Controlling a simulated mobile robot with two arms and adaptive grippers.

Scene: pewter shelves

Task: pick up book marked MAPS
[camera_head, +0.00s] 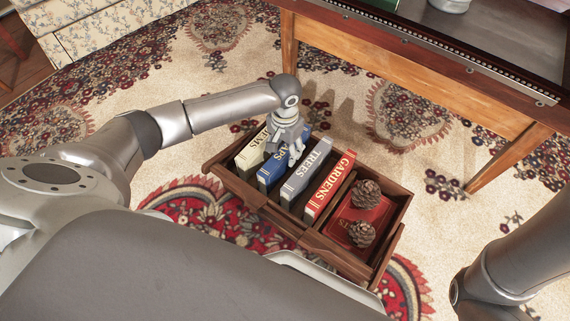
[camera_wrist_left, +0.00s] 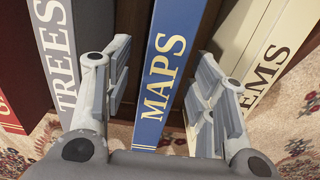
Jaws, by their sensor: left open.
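The blue book marked MAPS (camera_head: 269,174) stands upright, spine up, in a wooden crate (camera_head: 245,199), between the cream book and the grey TREES book. My left gripper (camera_head: 292,152) is above it and hides part of it in the head view. In the left wrist view, the MAPS spine (camera_wrist_left: 163,72) runs between the two fingers of my left gripper (camera_wrist_left: 160,88), which are open, one on each side. I cannot tell whether either finger touches the book. My right gripper is not in view.
The grey TREES book (camera_head: 303,176) and cream book (camera_head: 249,153), reading "EMS" in the wrist view, flank MAPS. The GARDENS book (camera_head: 329,187) stands right of TREES. Pine cones (camera_head: 366,192) lie on a flat red book (camera_head: 345,216). A wooden table (camera_head: 415,82) stands behind; patterned carpet surrounds.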

